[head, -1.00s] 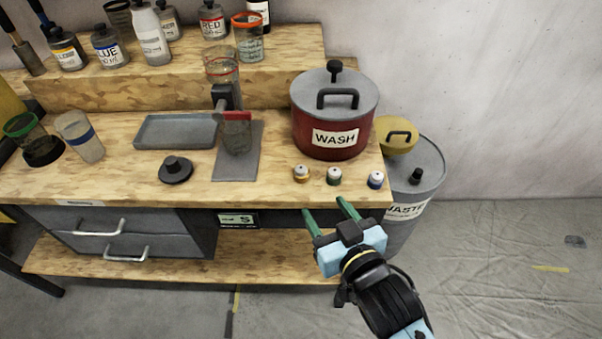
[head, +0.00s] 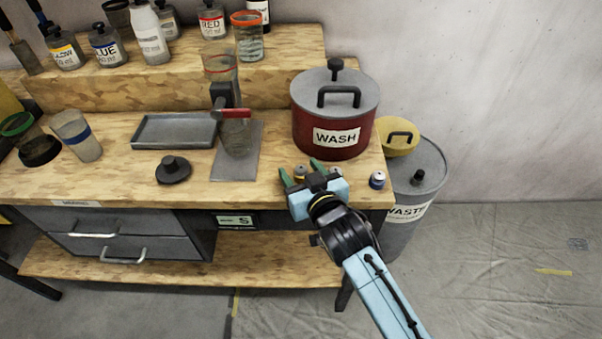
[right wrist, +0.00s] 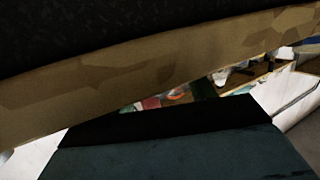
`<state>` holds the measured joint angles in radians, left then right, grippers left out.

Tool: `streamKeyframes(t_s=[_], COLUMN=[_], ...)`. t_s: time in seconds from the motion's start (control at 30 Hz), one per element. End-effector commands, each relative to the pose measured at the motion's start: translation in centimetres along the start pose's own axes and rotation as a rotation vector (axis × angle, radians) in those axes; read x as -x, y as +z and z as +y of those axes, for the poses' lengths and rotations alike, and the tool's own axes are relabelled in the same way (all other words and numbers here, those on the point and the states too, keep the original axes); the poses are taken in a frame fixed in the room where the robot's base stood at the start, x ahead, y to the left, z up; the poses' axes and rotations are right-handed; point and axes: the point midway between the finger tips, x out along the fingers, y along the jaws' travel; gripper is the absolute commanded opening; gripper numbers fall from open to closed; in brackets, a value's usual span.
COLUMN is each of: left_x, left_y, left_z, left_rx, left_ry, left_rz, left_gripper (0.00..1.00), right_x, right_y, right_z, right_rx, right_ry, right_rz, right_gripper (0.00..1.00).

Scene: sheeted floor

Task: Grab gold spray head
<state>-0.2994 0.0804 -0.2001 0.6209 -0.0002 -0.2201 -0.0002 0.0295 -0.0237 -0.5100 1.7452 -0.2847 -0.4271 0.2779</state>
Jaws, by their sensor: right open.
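The gold spray head (head: 300,171) stands near the front edge of the bench, left of the green one (head: 336,171) and the blue one (head: 377,180). My right gripper (head: 301,174) is open. Its green fingers point toward the bench back, with the gold spray head appearing between the fingertips. I cannot tell whether the fingers touch it. The gripper partly hides the green spray head. The right wrist view is dark and shows no spray head clearly. My left gripper is out of view.
The red WASH pot (head: 333,111) stands just behind the spray heads. A grey plate (head: 236,165) under a stand with a red handle (head: 236,113) is to the left. A black lid (head: 174,169) and grey tray (head: 172,131) lie farther left. A waste bin (head: 423,163) stands right of the bench.

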Motion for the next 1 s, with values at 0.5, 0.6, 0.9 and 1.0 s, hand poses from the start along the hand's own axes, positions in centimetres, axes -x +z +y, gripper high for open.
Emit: streamKeyframes(t_s=[0.5,0.6,0.9,1.0], left_x=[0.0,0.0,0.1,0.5], left_y=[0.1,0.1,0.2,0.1], left_z=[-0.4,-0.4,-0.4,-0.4], left_rx=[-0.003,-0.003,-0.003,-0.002], left_ry=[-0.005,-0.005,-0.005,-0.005], left_rz=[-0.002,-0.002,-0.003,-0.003], left_gripper=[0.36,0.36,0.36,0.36], right_x=[-0.3,-0.3,-0.2,0.0], right_y=[0.0,0.0,-0.5,-1.8], right_z=[0.0,0.0,0.0,0.0], right_rx=[0.0,0.0,0.0,0.0], right_ry=[0.0,0.0,0.0,0.0], right_rz=[-0.001,-0.001,0.001,0.003], right_gripper=[0.23,0.1,0.06,0.06])
